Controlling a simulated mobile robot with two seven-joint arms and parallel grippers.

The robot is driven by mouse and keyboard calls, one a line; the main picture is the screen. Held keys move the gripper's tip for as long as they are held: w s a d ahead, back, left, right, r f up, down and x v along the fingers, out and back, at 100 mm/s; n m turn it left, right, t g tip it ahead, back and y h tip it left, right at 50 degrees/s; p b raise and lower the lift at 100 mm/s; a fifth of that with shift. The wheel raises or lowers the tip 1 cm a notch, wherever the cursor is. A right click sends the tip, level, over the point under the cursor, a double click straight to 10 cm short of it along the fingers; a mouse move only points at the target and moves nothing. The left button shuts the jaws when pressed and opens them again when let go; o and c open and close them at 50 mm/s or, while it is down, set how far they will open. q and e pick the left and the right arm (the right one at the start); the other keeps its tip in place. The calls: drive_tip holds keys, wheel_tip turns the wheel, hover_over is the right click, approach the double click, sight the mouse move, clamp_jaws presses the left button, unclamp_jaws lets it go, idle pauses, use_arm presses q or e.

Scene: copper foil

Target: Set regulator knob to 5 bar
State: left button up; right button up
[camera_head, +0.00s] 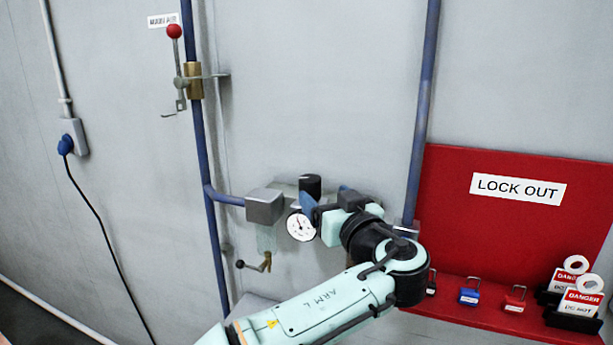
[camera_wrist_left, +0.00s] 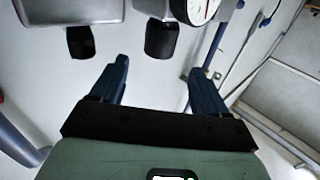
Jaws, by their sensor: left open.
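The regulator's black knob (camera_head: 310,185) stands on top of its unit on the wall, above a round white gauge (camera_head: 300,226). The gauge needle's reading is too small to tell. My left gripper (camera_head: 325,197) is open just right of the knob, and it partly hides the unit. In the left wrist view, a black knob (camera_wrist_left: 162,38) by the gauge (camera_wrist_left: 195,8) lies ahead of the gap between the open, empty blue fingers (camera_wrist_left: 160,75). It looks apart from both fingers. My right gripper is in neither view.
A grey block (camera_head: 265,206) on blue pipe adjoins the gauge on the left, with a small lever valve (camera_head: 258,264) below. A red-knobbed lever (camera_head: 174,32) is at upper left. A red lock-out board (camera_head: 520,230) with padlocks and tags is right of my arm.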

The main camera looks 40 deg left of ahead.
sight(307, 175)
use_arm(q)
drive_tip(key=p+x, duration=0.3)
drive_tip(key=x, duration=0.6)
drive_tip(key=shift+w+a+r, duration=0.1)
drive_tip(key=shift+w+a, duration=0.1)
drive_tip(key=shift+a, duration=0.15)
drive_tip(key=shift+w+a, duration=0.3)
drive_tip(key=shift+a, duration=0.15)
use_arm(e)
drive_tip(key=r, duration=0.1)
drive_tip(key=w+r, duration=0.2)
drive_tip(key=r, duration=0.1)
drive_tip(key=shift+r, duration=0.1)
use_arm(q)
drive_tip(key=shift+s, duration=0.1)
